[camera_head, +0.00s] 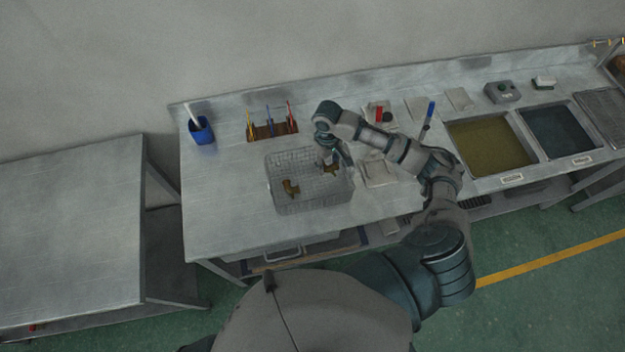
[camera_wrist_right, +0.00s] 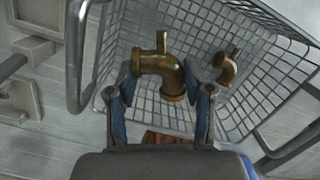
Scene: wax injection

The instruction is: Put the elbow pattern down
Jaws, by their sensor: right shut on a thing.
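My right gripper (camera_head: 331,162) is shut on a brass-coloured elbow pattern (camera_wrist_right: 165,72), a bent pipe with a short stub. The pattern sits between both fingers in the right wrist view, and it also shows small in the head view (camera_head: 331,170). The gripper reaches over the right part of a wire mesh basket (camera_head: 318,201). The basket's rim shows in the wrist view (camera_wrist_right: 73,60). I cannot tell whether the held pattern touches the mesh. A second elbow pattern (camera_head: 291,187) lies in the basket's left part, apart from the gripper. My left gripper is not in view.
A blue cup (camera_head: 200,131) and a wooden rack with tools (camera_head: 271,130) stand behind the basket on the metal bench (camera_head: 222,205). Flat grey pieces (camera_head: 380,174) lie to its right. Two basins (camera_head: 490,146) are further right. The left table (camera_head: 70,230) is bare.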

